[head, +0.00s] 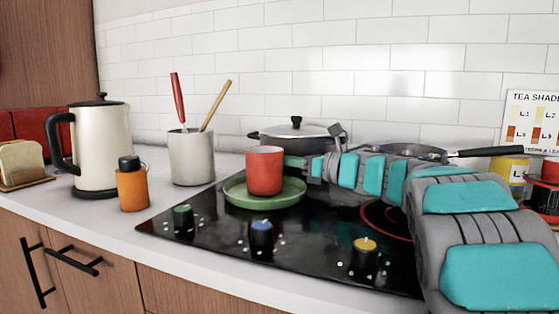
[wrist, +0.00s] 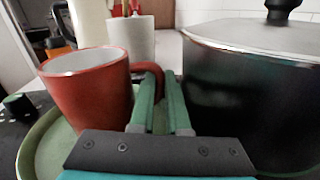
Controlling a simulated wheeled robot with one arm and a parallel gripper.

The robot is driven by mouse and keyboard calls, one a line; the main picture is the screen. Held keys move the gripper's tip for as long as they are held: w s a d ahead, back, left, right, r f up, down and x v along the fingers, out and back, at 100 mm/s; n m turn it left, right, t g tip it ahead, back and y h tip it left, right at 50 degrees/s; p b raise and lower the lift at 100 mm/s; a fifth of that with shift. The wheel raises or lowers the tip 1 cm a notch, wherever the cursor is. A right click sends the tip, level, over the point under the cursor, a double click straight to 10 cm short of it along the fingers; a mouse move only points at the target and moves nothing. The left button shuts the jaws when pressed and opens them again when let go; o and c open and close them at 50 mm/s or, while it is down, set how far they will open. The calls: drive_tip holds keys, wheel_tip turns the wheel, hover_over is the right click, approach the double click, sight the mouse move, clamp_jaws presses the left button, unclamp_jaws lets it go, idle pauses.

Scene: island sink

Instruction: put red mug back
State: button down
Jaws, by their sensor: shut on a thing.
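The red mug (head: 264,171) stands upright at the green plate (head: 236,190) on the black cooktop. In the wrist view the red mug (wrist: 88,90) is at the left, with its handle (wrist: 153,78) toward my gripper (wrist: 163,80). My gripper's green fingers are shut on the mug's handle. In the head view my gripper (head: 293,162) reaches in from the right, and its fingertips are mostly hidden behind the mug. The green plate (wrist: 32,155) lies under the mug. I cannot tell whether the mug's base touches the plate.
A dark lidded pot (head: 296,134) stands just behind my gripper, and close to its right in the wrist view (wrist: 250,90). A pan (head: 405,151) is behind my arm. A utensil crock (head: 190,157), orange bottle (head: 132,188) and kettle (head: 98,150) stand left. The cooktop's front holds knobs (head: 262,236).

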drive_tip(key=shift+f, duration=0.15)
drive_tip(key=c, duration=1.2)
unclamp_jaws()
drive_tip(key=shift+r, duration=0.25)
drive_tip(key=shift+s+d+f, duration=0.1)
drive_tip(key=shift+d, duration=0.15)
drive_tip(key=b+v, duration=0.2)
drive_tip(key=v, duration=0.9)
drive_tip(key=shift+s+d, duration=0.2)
